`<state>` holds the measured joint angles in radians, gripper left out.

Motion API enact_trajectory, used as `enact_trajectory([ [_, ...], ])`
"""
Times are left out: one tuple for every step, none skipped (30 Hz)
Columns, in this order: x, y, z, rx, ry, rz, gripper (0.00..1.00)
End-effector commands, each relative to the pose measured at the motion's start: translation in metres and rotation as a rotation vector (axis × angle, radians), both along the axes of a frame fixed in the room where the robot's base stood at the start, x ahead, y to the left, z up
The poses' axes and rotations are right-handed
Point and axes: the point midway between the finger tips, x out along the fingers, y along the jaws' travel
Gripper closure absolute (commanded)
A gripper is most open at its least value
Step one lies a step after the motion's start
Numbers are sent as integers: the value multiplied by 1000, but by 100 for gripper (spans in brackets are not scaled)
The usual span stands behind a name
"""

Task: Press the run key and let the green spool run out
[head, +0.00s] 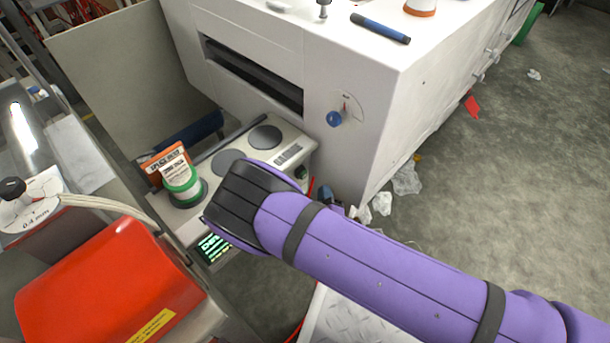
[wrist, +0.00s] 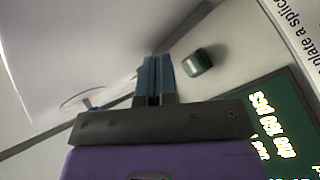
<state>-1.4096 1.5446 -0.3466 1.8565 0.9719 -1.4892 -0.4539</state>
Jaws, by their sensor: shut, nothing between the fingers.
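The green spool (head: 183,186) stands upright on the left disc of the pale machine panel, in front of an orange and white box. My gripper is shut and empty; its blue fingers (wrist: 154,68) show together in the wrist view. A small dark green key (wrist: 197,62) sits on the pale panel just right of the fingertips, apart from them in the picture. I see no label on it. A lit display (wrist: 283,125) is right of and below the key; it also shows in the head view (head: 213,248). My black hand hides the fingertips and part of the panel in the head view.
A large white cabinet (head: 370,125) with a blue knob (head: 334,118) rises behind the panel. An orange and white box (head: 166,160) stands behind the spool. A red cover (head: 105,285) is at the lower left. Two grey discs lie right of the spool.

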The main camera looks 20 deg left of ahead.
Motion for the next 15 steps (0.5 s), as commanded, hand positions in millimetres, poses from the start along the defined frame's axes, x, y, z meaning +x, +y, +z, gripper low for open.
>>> enact_trajectory([
  [2,6,0,3,-1,1,100],
  [4,10,0,3,-1,1,100],
  [6,14,0,3,0,1,100],
  [7,17,0,2,-1,0,100],
  [8,20,0,2,-1,0,100],
  [10,23,0,3,0,0,100],
  [11,26,0,3,0,0,100],
  [11,28,0,2,-1,0,100],
  [12,30,0,1,-1,0,100],
  [13,32,0,1,0,0,100],
  [14,33,0,1,0,0,100],
  [14,35,0,1,0,0,100],
  [15,36,0,2,1,0,100],
  [15,37,0,2,1,0,100],
  [15,37,0,1,0,0,100],
])
